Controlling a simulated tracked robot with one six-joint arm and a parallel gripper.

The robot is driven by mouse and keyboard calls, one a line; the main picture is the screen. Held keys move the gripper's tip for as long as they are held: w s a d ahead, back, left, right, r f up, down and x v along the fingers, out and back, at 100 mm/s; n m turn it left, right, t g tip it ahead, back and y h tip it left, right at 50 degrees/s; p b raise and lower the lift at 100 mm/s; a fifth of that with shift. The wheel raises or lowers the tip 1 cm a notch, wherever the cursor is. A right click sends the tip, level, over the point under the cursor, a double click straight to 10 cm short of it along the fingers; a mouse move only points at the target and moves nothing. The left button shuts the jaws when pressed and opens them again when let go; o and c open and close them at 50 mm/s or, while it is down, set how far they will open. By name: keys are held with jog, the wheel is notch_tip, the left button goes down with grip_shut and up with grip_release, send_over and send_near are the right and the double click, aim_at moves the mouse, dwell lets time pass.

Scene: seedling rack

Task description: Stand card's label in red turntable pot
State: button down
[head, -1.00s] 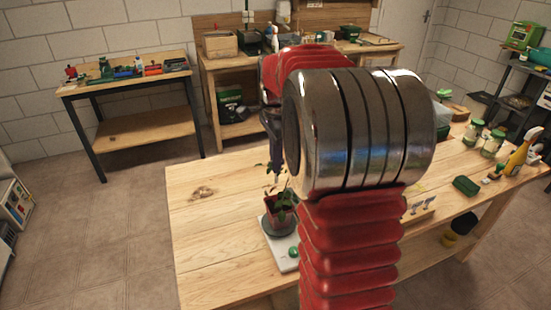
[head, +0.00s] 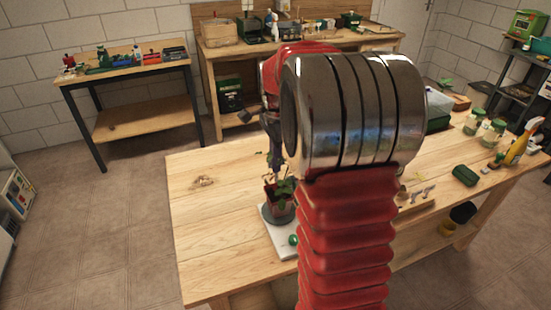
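A red pot (head: 281,209) with a leafy green plant stands on a dark round turntable (head: 268,218) on a white base (head: 281,240), left of my arm. A green knob (head: 293,239) sits on the base's front part. My gripper (head: 275,167) is small and dark, pointing down at the plant's top, above the pot. Its fingers are too small and blended with the leaves to tell whether they are open or hold a label. A wooden holder (head: 412,208) with small pale labels (head: 423,193) shows right of my arm, partly hidden by it. I cannot make out the card.
My arm hides the table's middle. The table's left part (head: 215,235) is clear except for a small brown patch (head: 203,181). Two benches stand behind.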

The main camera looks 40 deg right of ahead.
aim_at(276, 178)
jog(key=shift+f, duration=3.2)
jog(key=c, duration=2)
grip_release()
notch_tip(276, 178, up, 12)
jog(key=shift+w+a+r, duration=0.1)
jog(key=shift+r, duration=0.15)
jog(key=w+a+f+n, duration=0.3)
jog(key=w+a+n, duration=0.1)
jog(key=a+n, duration=0.3)
jog(key=w+a+f+n, duration=0.4)
jog(key=a+n, duration=0.3)
jog(key=a, duration=0.1)
jog(key=w+a+f+n, duration=0.3)
jog(key=w+a+n, duration=0.2)
jog(key=a, duration=0.3)
jog(key=shift+a+f+n, duration=0.1)
jog(key=shift+f+n, duration=0.05)
jog(key=shift+n, duration=0.75)
